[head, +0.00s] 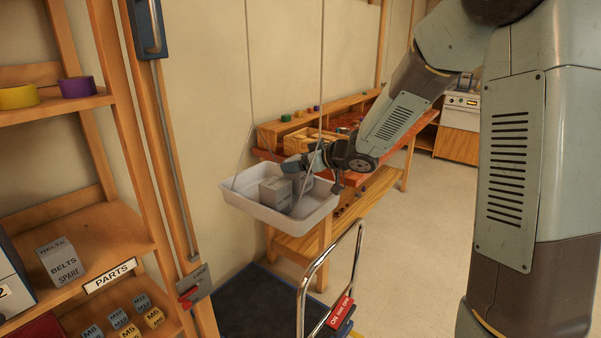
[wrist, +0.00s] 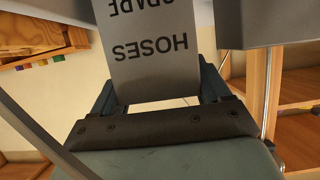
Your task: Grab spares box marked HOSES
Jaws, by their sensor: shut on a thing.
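The grey spares box marked HOSES (wrist: 155,60) fills the upper middle of the wrist view, its lettering upside down. In the head view the grey box (head: 273,193) appears within the white hanging tray (head: 262,213). My gripper (head: 293,180) reaches into the tray from the right and is shut on the box. I cannot tell whether the box's underside touches the tray floor.
Thin lines hold up the tray beside the wall. A shelf at left bears a BELTS box (head: 62,262), small marked boxes and tape rolls. A workbench (head: 300,235) stands behind the tray. A trolley rail (head: 303,290) with a red tag stands in front.

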